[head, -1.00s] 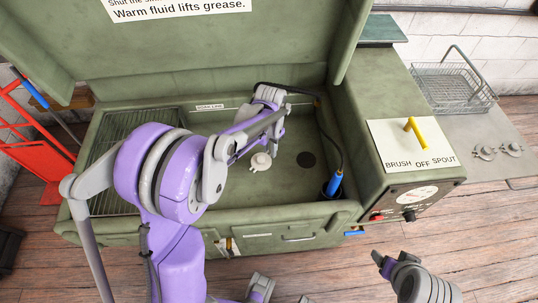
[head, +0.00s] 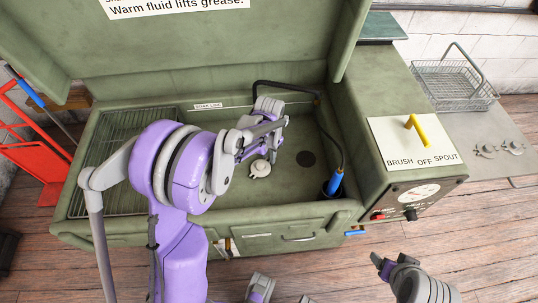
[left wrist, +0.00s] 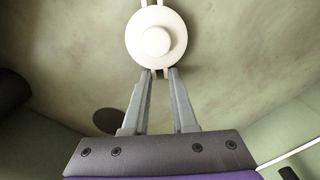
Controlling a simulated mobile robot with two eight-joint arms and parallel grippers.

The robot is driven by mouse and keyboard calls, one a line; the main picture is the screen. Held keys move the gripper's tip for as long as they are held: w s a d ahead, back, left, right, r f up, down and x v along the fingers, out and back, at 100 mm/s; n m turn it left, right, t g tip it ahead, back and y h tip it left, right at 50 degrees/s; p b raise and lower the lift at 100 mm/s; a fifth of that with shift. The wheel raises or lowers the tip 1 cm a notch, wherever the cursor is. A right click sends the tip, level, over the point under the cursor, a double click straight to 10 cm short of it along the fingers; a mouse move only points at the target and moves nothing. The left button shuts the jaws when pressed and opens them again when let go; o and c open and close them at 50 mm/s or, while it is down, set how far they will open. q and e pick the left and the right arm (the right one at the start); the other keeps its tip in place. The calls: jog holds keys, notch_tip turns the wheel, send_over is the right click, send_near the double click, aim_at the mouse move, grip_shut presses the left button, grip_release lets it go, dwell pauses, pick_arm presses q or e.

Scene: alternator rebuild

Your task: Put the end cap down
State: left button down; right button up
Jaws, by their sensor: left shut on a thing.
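The end cap (head: 260,168) is a pale round disc with a raised hub and small lugs. It is inside the green wash basin (head: 290,215), left of the dark drain hole. My left gripper (head: 266,152) reaches down over the basin and is shut on the cap's edge. In the left wrist view the cap (left wrist: 156,38) is at the fingertips, with a lug between them. I cannot tell whether the cap touches the basin floor. What seems to be my right gripper (head: 382,262) is outside the basin at lower right, its jaws unclear.
A slatted rack (head: 105,165) fills the basin's left side. A blue-handled brush (head: 335,182) with a black hose stands at its right front corner. The control box (head: 415,145), wire basket (head: 452,85) and small metal parts (head: 514,147) are farther right. The floor around the drain (head: 307,158) is clear.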

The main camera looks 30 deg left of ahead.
pick_arm(q)
jog(key=c, duration=0.7)
grip_release()
jog(key=shift+r, duration=0.15)
jog(key=shift+r+p, duration=0.3)
jog(key=shift+p, duration=0.05)
notch_tip(320, 180, up, 12)
jog(key=p, duration=0.1)
jog(key=shift+s+d+r+n+t, duration=0.1)
jog(key=shift+s+d+n+t, duration=0.6)
jog(key=shift+s, duration=2.7)
jog(key=shift+s+d+n+t, duration=0.25)
jog(key=shift+s+d+t, duration=0.9)
jog(key=shift+s, duration=2.2)
jog(key=shift+s+d+r+n+t, duration=0.1)
jog(key=shift+s+d+n+t, duration=0.6)
jog(key=shift+s, duration=2.7)
jog(key=shift+d+m, duration=0.25)
jog(key=shift+d, duration=0.1)
